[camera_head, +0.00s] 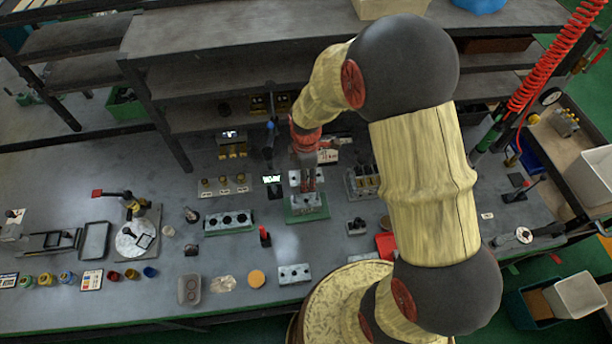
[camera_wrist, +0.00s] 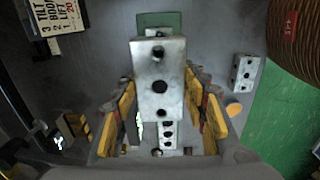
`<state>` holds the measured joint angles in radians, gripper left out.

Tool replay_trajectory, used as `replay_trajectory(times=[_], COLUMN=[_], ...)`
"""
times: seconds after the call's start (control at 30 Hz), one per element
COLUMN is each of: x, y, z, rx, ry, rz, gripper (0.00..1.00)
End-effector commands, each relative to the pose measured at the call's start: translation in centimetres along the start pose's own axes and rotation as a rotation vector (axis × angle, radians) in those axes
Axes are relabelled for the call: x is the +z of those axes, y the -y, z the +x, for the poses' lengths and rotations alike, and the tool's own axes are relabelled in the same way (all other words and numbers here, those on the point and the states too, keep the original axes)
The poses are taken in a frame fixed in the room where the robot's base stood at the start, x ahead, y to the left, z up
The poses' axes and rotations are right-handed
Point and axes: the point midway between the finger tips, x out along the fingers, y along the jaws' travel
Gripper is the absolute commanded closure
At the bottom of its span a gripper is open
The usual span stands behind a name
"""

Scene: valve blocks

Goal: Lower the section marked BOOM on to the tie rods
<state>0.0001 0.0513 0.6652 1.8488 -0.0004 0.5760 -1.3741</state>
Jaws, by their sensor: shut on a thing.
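My gripper (camera_head: 307,178) hangs over the middle of the bench. In the wrist view, the yellow-padded fingers of my gripper (camera_wrist: 161,118) are shut on a pale metal block with dark round holes, the section (camera_wrist: 150,95). No BOOM marking can be read on it. Below it is a green fixture (camera_head: 308,215), whose green end also shows in the wrist view (camera_wrist: 173,19). A pale holed block (camera_head: 298,203) sits on the fixture, under the held section. The tie rods cannot be made out, and I cannot tell whether the section touches anything below.
A rack of dark valve sections (camera_head: 364,183) stands close on the right. A tray with brass parts (camera_head: 224,187) and a holed block on a green base (camera_head: 229,222) are to the left. A label card (camera_wrist: 57,16) reads TILT, BOOM, LIFT. A loose holed block (camera_head: 294,273) lies in front.

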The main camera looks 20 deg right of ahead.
Motion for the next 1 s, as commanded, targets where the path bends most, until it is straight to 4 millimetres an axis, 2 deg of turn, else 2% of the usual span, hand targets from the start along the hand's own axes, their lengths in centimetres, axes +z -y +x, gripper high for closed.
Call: replay_trajectory(times=[1.0], x=[0.0], y=[-0.1], z=[2.2], rx=[0.002], ry=[0.000], rz=[0.000], gripper=[0.98])
